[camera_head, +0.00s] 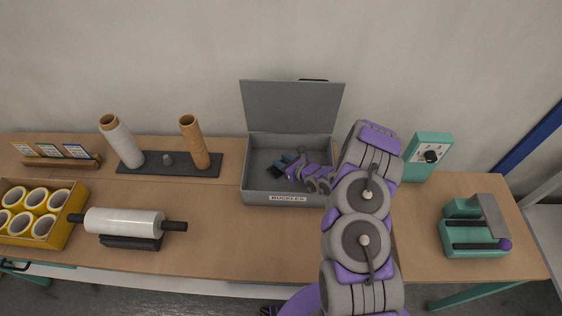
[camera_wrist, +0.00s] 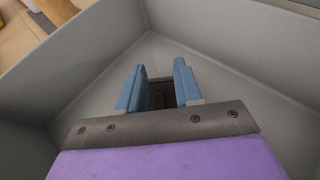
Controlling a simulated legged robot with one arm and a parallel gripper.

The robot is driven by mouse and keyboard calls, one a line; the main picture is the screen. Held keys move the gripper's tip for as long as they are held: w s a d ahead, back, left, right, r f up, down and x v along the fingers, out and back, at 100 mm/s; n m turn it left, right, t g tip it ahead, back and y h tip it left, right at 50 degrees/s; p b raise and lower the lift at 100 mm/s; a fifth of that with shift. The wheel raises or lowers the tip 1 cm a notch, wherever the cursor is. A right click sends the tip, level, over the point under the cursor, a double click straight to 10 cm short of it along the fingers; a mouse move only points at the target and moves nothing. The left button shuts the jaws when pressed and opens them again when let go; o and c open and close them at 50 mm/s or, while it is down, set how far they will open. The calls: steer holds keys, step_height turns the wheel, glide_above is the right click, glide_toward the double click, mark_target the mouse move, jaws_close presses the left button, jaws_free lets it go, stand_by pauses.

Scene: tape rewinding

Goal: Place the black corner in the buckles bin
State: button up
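The grey buckles bin (camera_head: 262,197) stands open on the table, with its lid up and a "BUCKLES" label on its front. My gripper (camera_head: 282,164) is down inside the bin, in from the right. In the wrist view, my blue gripper fingers (camera_wrist: 158,75) stand apart with the black corner (camera_wrist: 160,93) filling the gap between them. The fingers appear shut on it. Only a small dark part of it shows, so its full shape is hidden. The bin's grey inner walls (camera_wrist: 225,70) surround the fingers.
A dark stand (camera_head: 168,170) with two upright rolls is left of the bin. A wrapped roll (camera_head: 124,222) and a yellow crate of tape rolls (camera_head: 70,232) are further left. A green device (camera_head: 428,157) and a tape dispenser (camera_head: 475,235) are at right. The table's front middle is clear.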

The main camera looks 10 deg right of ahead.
steer(key=shift+o, duration=0.4)
steer(key=shift+d, duration=0.3)
steer(key=shift+s+a+r, duration=0.15)
steer(key=shift+s+r, duration=0.05)
steer(key=p+v, duration=0.1)
steer(key=v, duration=0.6)
steer(key=shift+d, duration=0.3)
steer(key=s+a+r+n+g+y, duration=0.15)
steer(key=a+r+n+y, duration=0.45)
steer(key=a+r, duration=0.8)
steer(key=s+a+r+n+g+y, duration=0.1)
steer(key=s+a+r+n+g, duration=0.25)
steer(key=s+r+n, duration=0.35)
steer(key=s+a+r+n+g, duration=0.3)
steer(key=s+r+n+g, duration=0.2)
steer(key=s+r, duration=0.25)
steer(key=s+d+r+n+g+h, duration=0.1)
steer(key=s+r+n+g+h, duration=0.2)
steer(key=s, duration=0.5)
steer(key=s+d+r+n+g+h, duration=0.1)
steer(key=s+n+g+h, duration=0.1)
steer(key=s+n, duration=0.4)
steer(key=s+d+n+t+h, duration=0.2)
steer(key=s+d+h, duration=0.7)
steer(key=d, duration=0.8)
steer(key=s, duration=0.3)
steer(key=shift+s+r+h, duration=0.2)
steer(key=shift+r+h, duration=0.1)
